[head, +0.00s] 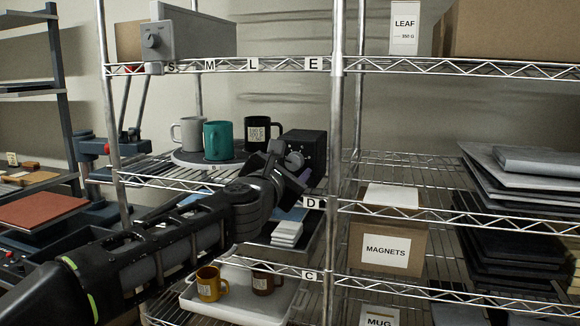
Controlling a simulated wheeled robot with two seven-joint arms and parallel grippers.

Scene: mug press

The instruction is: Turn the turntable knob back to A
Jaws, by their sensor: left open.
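The turntable (178,158) is a grey disc on the shelf labelled D. It carries a light grey mug (187,133), a teal mug (217,141) and a black mug with a pale label (257,132). To its right stands a black control box (310,146) with a round grey knob (294,160) on its front. My left gripper (289,164) is open at the knob, its fingers close around or just in front of it. I cannot tell whether they touch. The gripper hides part of the knob and its markings, so the setting is not readable. My right gripper is not in view.
A shelf post (336,150) stands right of the box. Below, a white tray (190,300) holds a yellow mug (210,283) and a brown mug (265,279). A box marked MAGNETS (386,254) and dark stacked sheets (500,190) fill the right bay.

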